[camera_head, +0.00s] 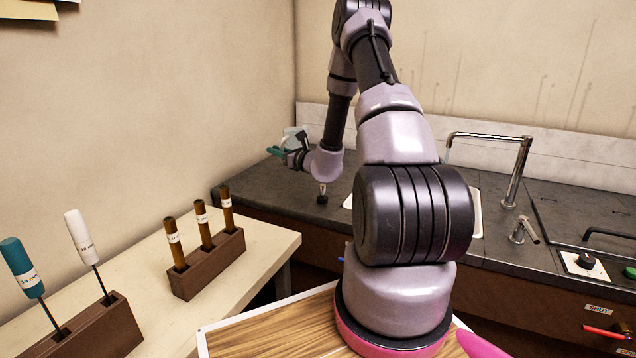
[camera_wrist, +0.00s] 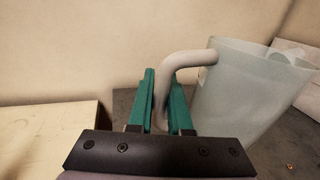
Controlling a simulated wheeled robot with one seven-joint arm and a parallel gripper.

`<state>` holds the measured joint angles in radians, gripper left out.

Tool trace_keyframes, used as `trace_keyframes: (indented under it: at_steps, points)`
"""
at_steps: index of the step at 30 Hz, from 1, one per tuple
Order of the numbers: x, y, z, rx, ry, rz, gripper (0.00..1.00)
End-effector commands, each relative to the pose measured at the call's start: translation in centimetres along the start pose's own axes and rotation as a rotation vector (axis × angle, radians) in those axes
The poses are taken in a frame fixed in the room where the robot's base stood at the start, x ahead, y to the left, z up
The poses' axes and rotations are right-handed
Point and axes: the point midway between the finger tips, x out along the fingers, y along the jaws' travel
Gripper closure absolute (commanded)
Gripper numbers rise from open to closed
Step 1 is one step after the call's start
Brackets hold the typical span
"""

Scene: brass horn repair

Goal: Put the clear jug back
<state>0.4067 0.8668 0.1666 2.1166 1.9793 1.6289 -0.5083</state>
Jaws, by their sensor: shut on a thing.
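The clear jug (camera_wrist: 245,95) fills the right of the wrist view, pale and see-through, leaning slightly in the picture. Its thick curved handle (camera_wrist: 184,59) comes down between the two teal fingers of my gripper (camera_wrist: 164,92), which is shut on it. In the head view my gripper (camera_head: 277,151) is at the far left end of the dark counter, with the jug (camera_head: 292,133) beside it and partly hidden by the wrist. I cannot tell whether the jug's base touches the counter.
The dark counter (camera_head: 265,195) runs along the back wall, with a sink, a tall tap (camera_head: 517,170) and a control box (camera_head: 583,263) to the right. A small dark-based object (camera_head: 322,194) stands near my wrist. Tool racks (camera_head: 208,264) stand on the pale left table (camera_head: 165,310).

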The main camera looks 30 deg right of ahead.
Motion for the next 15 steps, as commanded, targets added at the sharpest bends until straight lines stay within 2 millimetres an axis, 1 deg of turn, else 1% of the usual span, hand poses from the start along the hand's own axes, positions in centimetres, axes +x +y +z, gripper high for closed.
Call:
trace_keyframes:
  at_steps: [1, 5, 9, 12, 15]
  points:
    - [0.1, -1.5, 0.8, -0.012, -0.004, 0.058, 1.0]
    - [-0.6, -4.2, 1.5, -0.013, -0.006, 0.215, 1.0]
    - [-2.1, -7.2, 1.5, -0.013, -0.01, 0.351, 1.0]
    - [-3.4, -8.9, 1.1, -0.014, -0.012, 0.417, 1.0]
    - [-4.4, -10.1, 0.8, -0.016, -0.015, 0.461, 1.0]
